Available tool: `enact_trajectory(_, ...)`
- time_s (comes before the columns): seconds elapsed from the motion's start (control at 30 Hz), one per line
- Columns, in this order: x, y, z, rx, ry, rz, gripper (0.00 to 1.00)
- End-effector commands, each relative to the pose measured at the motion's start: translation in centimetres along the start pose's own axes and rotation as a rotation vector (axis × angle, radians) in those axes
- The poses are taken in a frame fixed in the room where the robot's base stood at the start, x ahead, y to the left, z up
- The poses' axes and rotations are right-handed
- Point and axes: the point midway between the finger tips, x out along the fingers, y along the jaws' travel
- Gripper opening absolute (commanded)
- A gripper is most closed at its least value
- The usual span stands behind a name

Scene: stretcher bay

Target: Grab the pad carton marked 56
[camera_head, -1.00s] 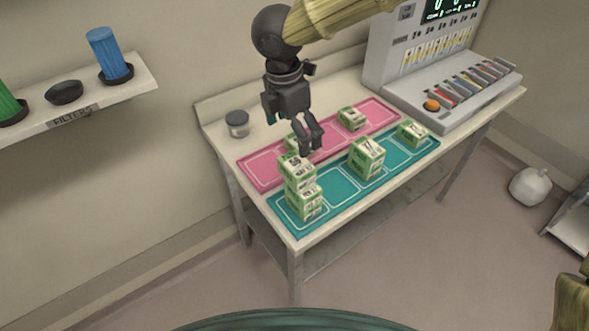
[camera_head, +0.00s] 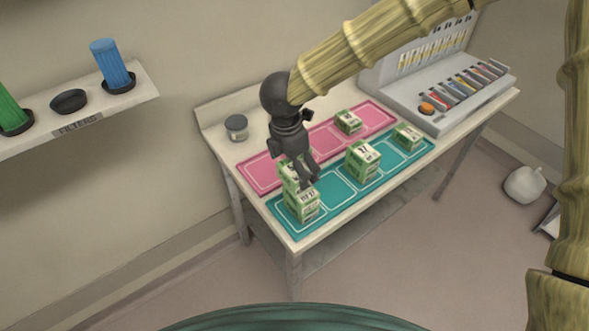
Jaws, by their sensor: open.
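Small green-and-white pad cartons stand on the mats on the table. At the near left end of the teal mat, an upper carton (camera_head: 288,173) sits on a lower carton (camera_head: 302,206). My gripper (camera_head: 309,181) hangs over this stack and hides much of the upper carton; I cannot tell whether its fingers touch it. The gripper is open, with its fingers pointing down. A taller carton or stack (camera_head: 363,160) stands mid teal mat, and a low carton (camera_head: 408,136) at its right end. Another carton (camera_head: 348,121) is on the pink mat. I cannot read 56 surely on any carton.
The pink mat (camera_head: 258,175) lies behind the teal mat (camera_head: 340,192). A small grey jar (camera_head: 236,127) stands at the table's back left. A grey console (camera_head: 408,97) fills the right end. A filter shelf (camera_head: 135,100) is on the left wall.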

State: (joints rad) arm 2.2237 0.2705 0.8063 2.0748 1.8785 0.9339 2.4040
Motion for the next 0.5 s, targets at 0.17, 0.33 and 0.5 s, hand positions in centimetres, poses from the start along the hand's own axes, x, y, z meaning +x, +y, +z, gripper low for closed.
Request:
enact_trajectory(0.17, 1.19, -0.05, 0.03, 0.000, -0.001, -0.001, 1.00)
enact_trajectory(0.33, 1.38, -0.04, 0.02, 0.001, 0.000, -0.001, 1.00)
enact_trajectory(0.5, 1.37, -0.04, 0.02, 0.001, 0.000, -0.001, 0.84)
